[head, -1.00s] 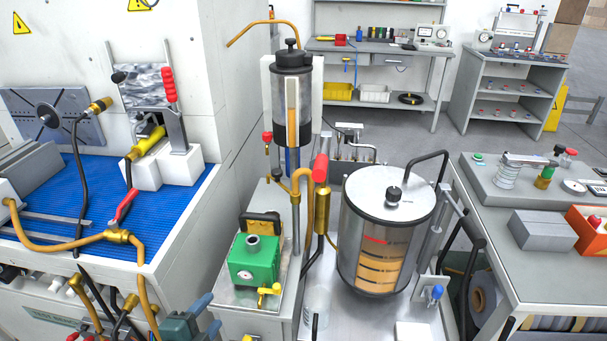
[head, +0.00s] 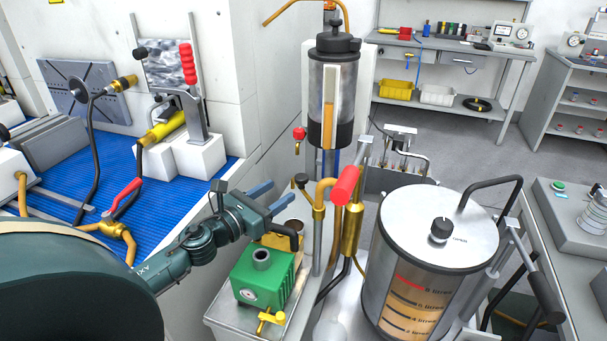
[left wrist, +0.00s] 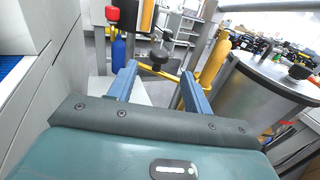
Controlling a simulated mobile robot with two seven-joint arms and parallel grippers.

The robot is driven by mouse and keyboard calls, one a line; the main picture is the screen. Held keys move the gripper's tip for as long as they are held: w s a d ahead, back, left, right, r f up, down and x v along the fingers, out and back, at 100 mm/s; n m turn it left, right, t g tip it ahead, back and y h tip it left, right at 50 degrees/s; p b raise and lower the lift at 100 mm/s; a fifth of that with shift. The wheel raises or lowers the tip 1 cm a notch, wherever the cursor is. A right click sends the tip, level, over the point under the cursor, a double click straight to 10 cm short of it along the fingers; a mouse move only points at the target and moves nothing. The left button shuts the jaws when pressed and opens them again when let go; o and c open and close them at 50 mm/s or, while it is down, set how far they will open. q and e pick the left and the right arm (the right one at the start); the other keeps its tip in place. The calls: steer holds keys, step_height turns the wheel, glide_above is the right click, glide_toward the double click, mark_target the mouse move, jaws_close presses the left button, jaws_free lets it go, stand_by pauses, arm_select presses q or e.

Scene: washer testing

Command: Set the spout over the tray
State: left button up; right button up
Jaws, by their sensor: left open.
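A bent brass pipe (head: 321,205) on a thin upright post looks like the spout; a black knob (head: 302,181) sits beside its top. The knob also shows in the left wrist view (left wrist: 158,57), ahead of the fingers. A shallow metal tray (head: 222,315) lies under the green pump; I cannot tell whether it is the task's tray. My left gripper (head: 277,195) is open and empty, above and behind the pump, its blue fingertips just left of the knob and apart from it. In the left wrist view its fingers (left wrist: 157,88) point toward the knob. My right gripper is out of view.
The green pump (head: 262,278) stands below my gripper. A red-handled brass valve (head: 353,228) and a large steel drum (head: 425,265) stand to the right. A dark-capped cylinder (head: 334,90) rises behind. The blue mat (head: 75,160) lies at the left.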

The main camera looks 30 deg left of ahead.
mark_target(297, 180)
arm_select(q)
steer(key=w, duration=0.3)
steer(key=w+d, duration=0.1)
steer(key=w, duration=0.2)
steer(key=w+p, duration=0.1)
steer(key=w, duration=0.2)
steer(key=shift+d, duration=0.25)
steer(key=shift+c, duration=0.2)
jaws_close()
